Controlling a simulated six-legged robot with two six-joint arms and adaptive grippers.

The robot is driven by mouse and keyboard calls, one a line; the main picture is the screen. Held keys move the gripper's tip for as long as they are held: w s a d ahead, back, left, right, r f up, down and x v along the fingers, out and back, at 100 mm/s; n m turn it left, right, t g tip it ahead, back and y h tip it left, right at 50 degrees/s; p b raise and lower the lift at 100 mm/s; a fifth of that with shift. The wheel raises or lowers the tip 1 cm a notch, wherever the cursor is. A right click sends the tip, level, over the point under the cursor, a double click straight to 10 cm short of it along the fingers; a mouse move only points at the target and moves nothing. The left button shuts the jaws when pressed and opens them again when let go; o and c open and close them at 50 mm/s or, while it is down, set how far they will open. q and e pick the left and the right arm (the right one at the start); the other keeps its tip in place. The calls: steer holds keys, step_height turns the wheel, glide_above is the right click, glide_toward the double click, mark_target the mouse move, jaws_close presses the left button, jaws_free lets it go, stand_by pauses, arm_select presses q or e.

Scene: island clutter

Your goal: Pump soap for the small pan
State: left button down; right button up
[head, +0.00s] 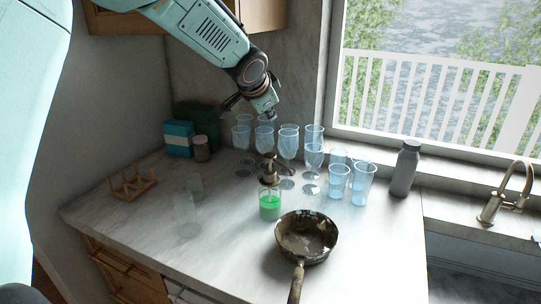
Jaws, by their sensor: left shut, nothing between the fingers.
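A soap pump bottle (270,207) with green soap and a dark bronze pump head stands on the light counter. A small dark pan (306,238) lies on the counter just right of and in front of the bottle, its handle pointing toward the front edge. My left gripper (272,116) is shut and empty, above the counter; in the picture it is straight above the pump head, with a gap between them. My right gripper is not in view.
Several stemmed glasses (314,155) stand behind the bottle, with blue tumblers (361,184) and a grey flask (405,168) to the right. Clear glasses (185,214) and a wooden rack (132,184) stand left. The counter's front right is clear beside the sink faucet (507,193).

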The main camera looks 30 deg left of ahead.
mark_target(269, 157)
arm_select(q)
step_height(269, 157, down, 8)
steer(key=b, duration=0.7)
steer(key=shift+f, duration=0.2)
steer(key=shift+a+f+b, duration=0.1)
steer(key=shift+b, duration=0.3)
stand_by(0.3)
steer(key=shift+f, duration=0.1)
stand_by(0.3)
steer(key=shift+f+b, duration=0.3)
steer(key=shift+b, duration=0.1)
